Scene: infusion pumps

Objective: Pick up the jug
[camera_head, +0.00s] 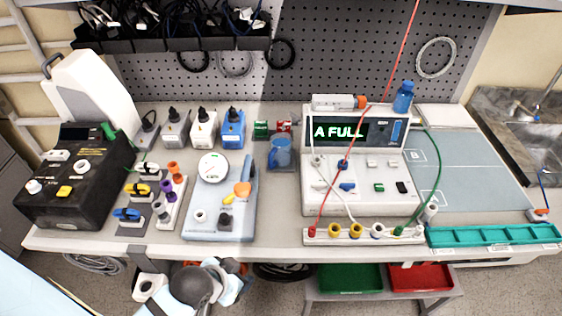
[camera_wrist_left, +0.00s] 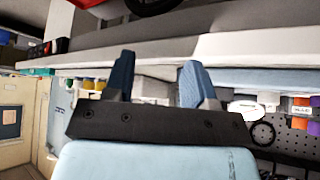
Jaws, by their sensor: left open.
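The jug cannot be made out in that view. My right gripper does not show.
A black pump box (camera_head: 75,185) is at left.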

